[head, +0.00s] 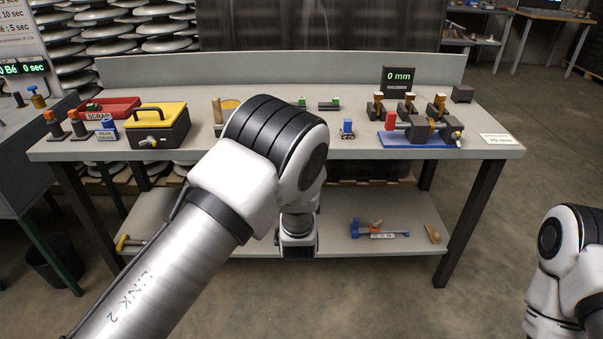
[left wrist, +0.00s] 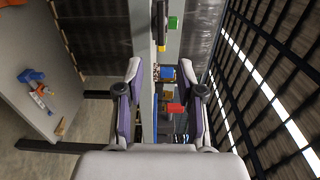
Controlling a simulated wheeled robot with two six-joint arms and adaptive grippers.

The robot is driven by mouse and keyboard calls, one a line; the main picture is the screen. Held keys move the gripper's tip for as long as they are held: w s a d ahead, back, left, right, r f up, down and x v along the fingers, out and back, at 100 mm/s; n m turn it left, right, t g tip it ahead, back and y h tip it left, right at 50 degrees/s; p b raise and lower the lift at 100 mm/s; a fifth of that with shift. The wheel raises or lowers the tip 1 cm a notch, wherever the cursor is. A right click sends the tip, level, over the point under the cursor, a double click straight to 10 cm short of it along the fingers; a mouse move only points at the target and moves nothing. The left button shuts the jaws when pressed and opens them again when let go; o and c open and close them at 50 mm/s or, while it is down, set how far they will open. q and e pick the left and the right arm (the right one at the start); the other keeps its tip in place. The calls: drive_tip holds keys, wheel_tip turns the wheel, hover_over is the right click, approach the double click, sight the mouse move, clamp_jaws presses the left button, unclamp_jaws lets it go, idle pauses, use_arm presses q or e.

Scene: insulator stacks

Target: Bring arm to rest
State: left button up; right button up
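My left arm reaches from the lower left across the middle of the head view. Its bent wrist hangs in front of the workbench (head: 480,153), and its fingers are hidden there. In the left wrist view my left gripper (left wrist: 163,95) is open, its two fingers apart. No held object shows between them; bench items appear beyond the gap. My right arm shows only in part at the right edge of the head view, beside the bench. Its gripper is out of sight.
A yellow-lidded box (head: 160,125), a red scrap tray (head: 112,106) and a blue-based fixture (head: 420,137) stand on the bench. A lower shelf (head: 395,252) carries a blue-and-red tool (head: 377,229). A grey table stands at left.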

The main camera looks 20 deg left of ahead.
use_arm(q)
drive_tip(key=s+a+f+n+g+h+p, duration=0.1)
drive_tip(key=s+a+f+g+p, duration=0.35)
drive_tip(key=s+f, duration=0.35)
drive_tip(key=s+a+f+n+g+p, duration=0.2)
drive_tip(key=s+a+f+g+p, duration=0.3)
drive_tip(key=s, duration=0.5)
drive_tip(key=s+d+f+n+g+h+p, duration=0.1)
drive_tip(key=s+n+g, duration=0.3)
drive_tip(key=s, duration=0.9)
drive_tip(key=s+d+f+n+g+h+p, duration=0.1)
drive_tip(key=s+d+f+n+g+h, duration=0.1)
drive_tip(key=s+n, duration=0.6)
drive_tip(key=s+g+h, duration=0.1)
drive_tip(key=s+g, duration=0.1)
drive_tip(key=s, duration=0.3)
drive_tip(key=shift+s+d+f, duration=0.2)
drive_tip(key=shift+s+d, duration=0.05)
drive_tip(key=shift+s, duration=0.15)
